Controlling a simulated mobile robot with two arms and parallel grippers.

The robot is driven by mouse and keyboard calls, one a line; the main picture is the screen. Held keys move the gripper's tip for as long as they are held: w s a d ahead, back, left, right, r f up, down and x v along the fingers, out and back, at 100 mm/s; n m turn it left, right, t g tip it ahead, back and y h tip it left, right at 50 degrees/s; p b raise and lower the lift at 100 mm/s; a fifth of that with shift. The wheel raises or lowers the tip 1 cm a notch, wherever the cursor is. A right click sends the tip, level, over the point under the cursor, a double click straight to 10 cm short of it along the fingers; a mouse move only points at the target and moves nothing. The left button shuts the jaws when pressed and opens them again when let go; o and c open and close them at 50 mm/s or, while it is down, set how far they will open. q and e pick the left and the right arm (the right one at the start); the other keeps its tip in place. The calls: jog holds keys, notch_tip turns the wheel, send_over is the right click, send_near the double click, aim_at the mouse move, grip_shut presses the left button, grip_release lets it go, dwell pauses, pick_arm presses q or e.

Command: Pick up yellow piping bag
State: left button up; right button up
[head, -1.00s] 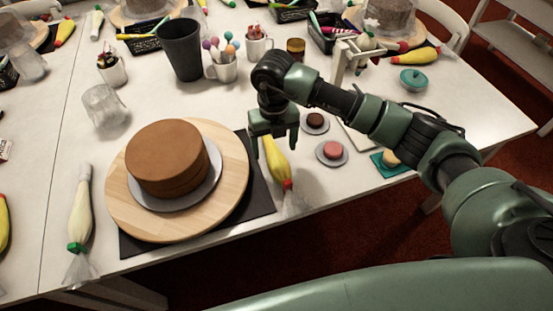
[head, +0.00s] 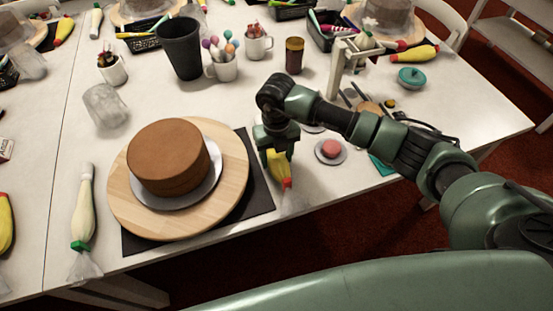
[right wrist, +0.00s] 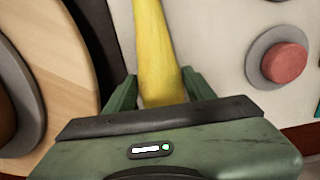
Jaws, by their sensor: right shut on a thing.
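The yellow piping bag (head: 281,170) lies on the white table just right of the dark mat. Its yellow body also shows in the right wrist view (right wrist: 157,50), running up between the fingers. My right gripper (head: 277,153) is over the bag and shut on it, with one finger on each side of it in the right wrist view (right wrist: 158,88). The gripper hides part of the bag in the head view. My left gripper does not show.
A brown cake (head: 168,158) stands on a wooden turntable (head: 235,180) close to the left of the gripper. A pink treat on a grey saucer (head: 331,160) is just right. A white-cream piping bag (head: 83,210) lies at the left. A dark cup (head: 180,50) stands behind.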

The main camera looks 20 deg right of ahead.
aim_at(276, 156)
jog(key=shift+r, duration=0.15)
notch_tip(276, 156, up, 20)
jog(key=b, duration=0.2)
dwell(0.3)
